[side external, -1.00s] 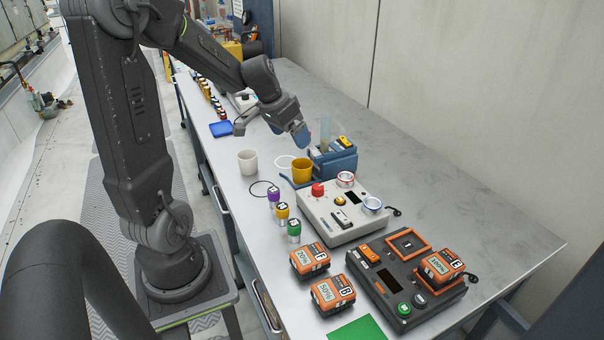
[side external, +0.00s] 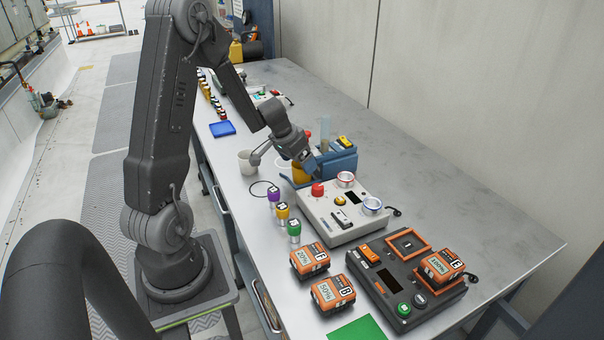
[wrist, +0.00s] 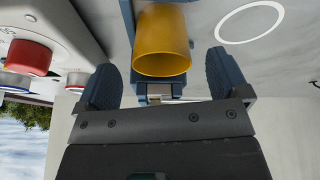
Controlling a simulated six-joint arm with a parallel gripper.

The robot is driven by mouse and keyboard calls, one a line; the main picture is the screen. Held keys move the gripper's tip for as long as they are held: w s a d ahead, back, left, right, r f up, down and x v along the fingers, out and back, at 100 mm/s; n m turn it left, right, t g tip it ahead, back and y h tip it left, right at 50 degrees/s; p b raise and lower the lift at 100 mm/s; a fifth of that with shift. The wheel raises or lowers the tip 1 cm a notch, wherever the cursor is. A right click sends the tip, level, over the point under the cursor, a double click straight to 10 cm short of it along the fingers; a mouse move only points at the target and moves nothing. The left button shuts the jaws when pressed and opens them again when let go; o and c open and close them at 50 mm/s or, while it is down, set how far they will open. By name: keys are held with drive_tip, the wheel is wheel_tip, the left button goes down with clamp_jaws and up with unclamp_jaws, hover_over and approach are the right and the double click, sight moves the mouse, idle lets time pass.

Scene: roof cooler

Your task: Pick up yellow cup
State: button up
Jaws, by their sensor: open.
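In the wrist view the yellow cup (wrist: 162,42) is just ahead of and between my two blue fingers. My gripper (wrist: 163,78) is open and empty. In the side view my gripper (side external: 303,160) is low over the table, right at the cup. I cannot tell whether a finger touches it.
The grey control box (side external: 338,212) with a red button is close in front. A white ring (wrist: 250,22) is marked on the table.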

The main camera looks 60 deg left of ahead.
drive_tip(key=shift+x, duration=1.55)
drive_tip(key=shift+c, duration=0.2)
drive_tip(key=c, duration=0.9)
drive_tip(key=shift+r, duration=0.15)
drive_tip(key=shift+c, duration=0.2)
